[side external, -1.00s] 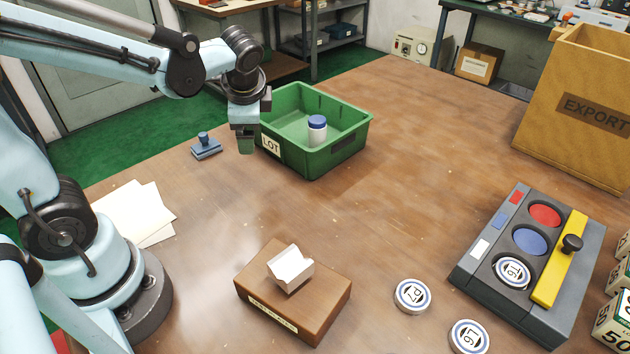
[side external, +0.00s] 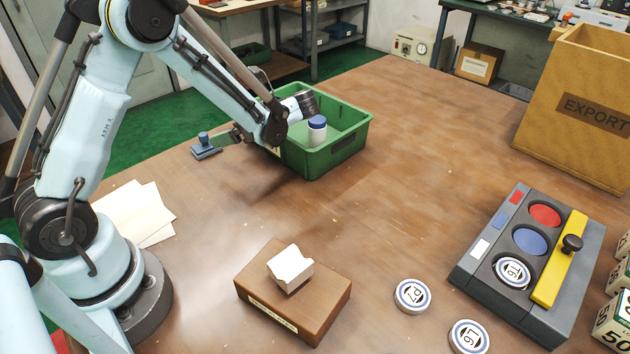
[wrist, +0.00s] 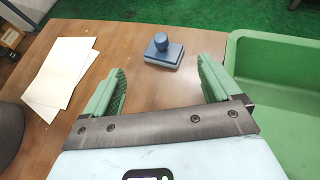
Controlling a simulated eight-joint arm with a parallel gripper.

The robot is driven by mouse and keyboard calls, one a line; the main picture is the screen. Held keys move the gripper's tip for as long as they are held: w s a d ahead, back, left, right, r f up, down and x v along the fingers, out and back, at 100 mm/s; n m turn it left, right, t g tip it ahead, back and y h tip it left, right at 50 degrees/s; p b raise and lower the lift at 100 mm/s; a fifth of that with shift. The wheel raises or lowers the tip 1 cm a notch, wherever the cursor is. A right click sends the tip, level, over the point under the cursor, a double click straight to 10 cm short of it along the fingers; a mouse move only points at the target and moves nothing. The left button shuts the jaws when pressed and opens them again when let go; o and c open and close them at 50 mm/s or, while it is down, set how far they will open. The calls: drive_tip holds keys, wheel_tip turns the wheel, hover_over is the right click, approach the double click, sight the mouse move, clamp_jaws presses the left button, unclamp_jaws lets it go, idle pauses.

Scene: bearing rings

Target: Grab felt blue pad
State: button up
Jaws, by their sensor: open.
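The blue pad (side external: 206,147) is a block with a rounded knob handle on top. It stands upright on the table, left of the green bin, and also shows in the wrist view (wrist: 163,51). My gripper (side external: 226,142) is low beside its right side in the side view. In the wrist view my gripper (wrist: 162,80) has its two green fingers spread wide with nothing between them. The pad lies just beyond the fingertips, roughly centred in the gap. Contact cannot be seen.
The green bin (side external: 345,150) holding a blue-capped white jar (side external: 317,131) stands close by my wrist. White papers (side external: 135,212) lie nearer my base. A brown block (side external: 293,297) and a grey case (side external: 531,262) with red and blue discs are farther off. The middle table is clear.

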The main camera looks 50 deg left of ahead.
sight(207, 138)
drive_tip(key=x, duration=1.1)
drive_tip(key=shift+a, duration=0.25)
drive_tip(key=shift+f, duration=0.1)
drive_tip(key=c, duration=1.3)
